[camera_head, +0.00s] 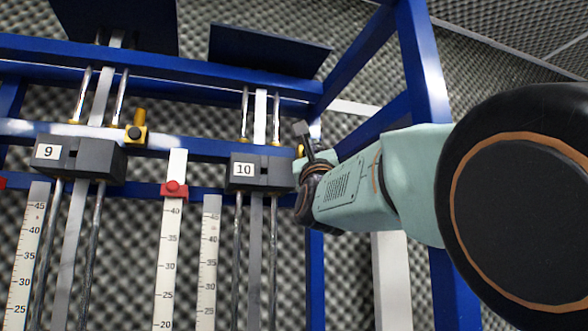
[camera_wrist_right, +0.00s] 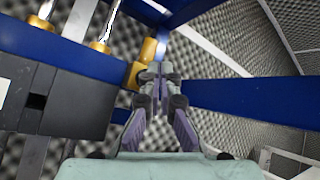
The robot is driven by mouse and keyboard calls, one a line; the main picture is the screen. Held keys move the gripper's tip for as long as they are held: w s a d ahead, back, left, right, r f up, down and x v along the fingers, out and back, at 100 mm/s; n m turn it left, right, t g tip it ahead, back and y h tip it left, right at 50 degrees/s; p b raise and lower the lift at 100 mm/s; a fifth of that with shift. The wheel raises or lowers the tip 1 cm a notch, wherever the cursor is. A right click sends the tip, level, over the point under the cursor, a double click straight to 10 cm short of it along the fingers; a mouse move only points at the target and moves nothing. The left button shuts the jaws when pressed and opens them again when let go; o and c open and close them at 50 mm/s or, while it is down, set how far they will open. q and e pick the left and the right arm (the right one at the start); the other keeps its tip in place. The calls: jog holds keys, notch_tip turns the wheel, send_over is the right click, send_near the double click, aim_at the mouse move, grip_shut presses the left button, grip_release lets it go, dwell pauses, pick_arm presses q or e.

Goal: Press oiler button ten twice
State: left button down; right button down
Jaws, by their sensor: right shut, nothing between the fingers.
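The block labelled 10 (camera_head: 258,172) is dark grey and rides on vertical rods. A yellow oiler (camera_head: 300,151) shows just right of it, mostly hidden behind my right gripper (camera_head: 303,131). In the right wrist view the yellow oiler (camera_wrist_right: 143,66) is on the blue beam, straight ahead of my right gripper (camera_wrist_right: 157,72). The fingers are shut together and empty, with their tips overlapping the oiler in the picture. The oiler's button is hidden by the fingertips, and I cannot tell whether they touch it. My left gripper is not in view.
A block labelled 9 (camera_head: 80,158) and another yellow oiler with a dark button (camera_head: 137,130) are at the left. Blue beams (camera_head: 182,149) and a blue post (camera_head: 425,80) frame the rods. White rulers (camera_head: 168,245) stand between. Grey foam lines the walls.

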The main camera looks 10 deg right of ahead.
jog(key=shift+w, duration=0.4)
jog(key=shift+s, duration=0.1)
jog(key=shift+w, duration=0.25)
jog(key=shift+w+a, duration=0.1)
jog(key=shift+w, duration=0.15)
dwell(0.7)
jog(key=shift+s, duration=0.1)
jog(key=shift+s+b, duration=0.8)
jog(key=shift+b, duration=0.35)
